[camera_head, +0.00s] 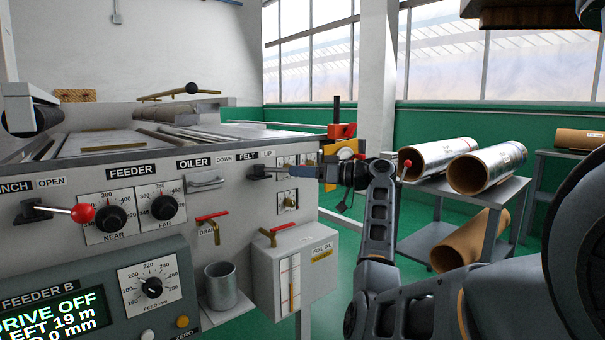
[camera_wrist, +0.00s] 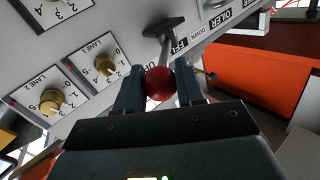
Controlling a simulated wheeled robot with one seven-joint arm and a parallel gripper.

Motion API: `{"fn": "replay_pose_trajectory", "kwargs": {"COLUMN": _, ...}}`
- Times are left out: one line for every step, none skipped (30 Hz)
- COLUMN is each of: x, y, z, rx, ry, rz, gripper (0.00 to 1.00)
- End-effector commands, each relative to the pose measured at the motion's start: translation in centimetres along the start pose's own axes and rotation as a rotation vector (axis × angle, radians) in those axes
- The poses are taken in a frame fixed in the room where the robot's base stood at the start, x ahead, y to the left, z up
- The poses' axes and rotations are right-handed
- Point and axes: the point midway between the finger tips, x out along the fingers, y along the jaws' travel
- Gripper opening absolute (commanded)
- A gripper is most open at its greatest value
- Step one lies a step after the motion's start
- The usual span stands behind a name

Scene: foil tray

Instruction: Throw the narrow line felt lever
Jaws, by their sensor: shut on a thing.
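The felt lever sits on the grey machine face beside the FELT, DOWN and UP labels. Its dark mount (camera_head: 258,172) shows in the head view, and its arm sticks out to the right towards my gripper (camera_head: 328,172). In the wrist view the lever's dark mount (camera_wrist: 164,27) and short metal arm lead to a red ball knob (camera_wrist: 159,84). My gripper (camera_wrist: 159,88) is shut on this knob, one blue-grey finger on each side. In the head view the fingers hide the knob.
A red-knobbed pinch lever (camera_head: 83,213), feeder dials (camera_head: 110,215), a red drain handle (camera_head: 212,217) and a metal cup (camera_head: 220,285) are on the machine's left. An oil box (camera_head: 318,265) is below my gripper. Foil rolls (camera_head: 486,168) lie on a cart at right.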

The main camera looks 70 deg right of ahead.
Motion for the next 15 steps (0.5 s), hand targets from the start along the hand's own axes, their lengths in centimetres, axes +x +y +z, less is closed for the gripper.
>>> {"fn": "replay_pose_trajectory", "kwargs": {"x": 0.10, "y": 0.44, "z": -0.03, "rx": 0.004, "ry": 0.002, "rz": 0.015, "gripper": 0.00}}
{"fn": "replay_pose_trajectory", "kwargs": {"x": 0.10, "y": 0.44, "z": -0.04, "rx": 0.004, "ry": 0.002, "rz": 0.015, "gripper": 0.00}}
{"fn": "replay_pose_trajectory", "kwargs": {"x": 0.10, "y": 0.44, "z": -0.04, "rx": 0.004, "ry": 0.002, "rz": 0.015, "gripper": 0.00}}
{"fn": "replay_pose_trajectory", "kwargs": {"x": 0.11, "y": 0.43, "z": -0.05, "rx": 0.004, "ry": 0.002, "rz": 0.015, "gripper": 0.00}}
{"fn": "replay_pose_trajectory", "kwargs": {"x": 0.11, "y": 0.44, "z": -0.05, "rx": 0.004, "ry": 0.002, "rz": 0.015, "gripper": 0.00}}
{"fn": "replay_pose_trajectory", "kwargs": {"x": 0.11, "y": 0.44, "z": -0.06, "rx": 0.004, "ry": 0.002, "rz": 0.015, "gripper": 0.39}}
{"fn": "replay_pose_trajectory", "kwargs": {"x": 0.11, "y": 0.42, "z": -0.06, "rx": 0.004, "ry": 0.002, "rz": 0.014, "gripper": 0.42}}
{"fn": "replay_pose_trajectory", "kwargs": {"x": 0.10, "y": 0.41, "z": -0.07, "rx": 0.004, "ry": 0.002, "rz": 0.014, "gripper": 0.45}}
{"fn": "replay_pose_trajectory", "kwargs": {"x": 0.09, "y": 0.39, "z": -0.08, "rx": 0.004, "ry": 0.003, "rz": 0.013, "gripper": 0.48}}
{"fn": "replay_pose_trajectory", "kwargs": {"x": 0.08, "y": 0.38, "z": -0.07, "rx": 0.003, "ry": 0.003, "rz": 0.013, "gripper": 0.51}}
{"fn": "replay_pose_trajectory", "kwargs": {"x": 0.07, "y": 0.36, "z": -0.07, "rx": 0.003, "ry": 0.003, "rz": 0.012, "gripper": 0.54}}
{"fn": "replay_pose_trajectory", "kwargs": {"x": 0.07, "y": 0.34, "z": -0.08, "rx": 0.003, "ry": 0.003, "rz": 0.012, "gripper": 0.58}}
{"fn": "replay_pose_trajectory", "kwargs": {"x": 0.06, "y": 0.33, "z": -0.08, "rx": 0.003, "ry": 0.003, "rz": 0.012, "gripper": 0.61}}
{"fn": "replay_pose_trajectory", "kwargs": {"x": 0.05, "y": 0.31, "z": -0.08, "rx": 0.002, "ry": 0.003, "rz": 0.011, "gripper": 0.64}}
{"fn": "replay_pose_trajectory", "kwargs": {"x": 0.05, "y": 0.30, "z": -0.09, "rx": 0.002, "ry": 0.003, "rz": 0.011, "gripper": 0.66}}
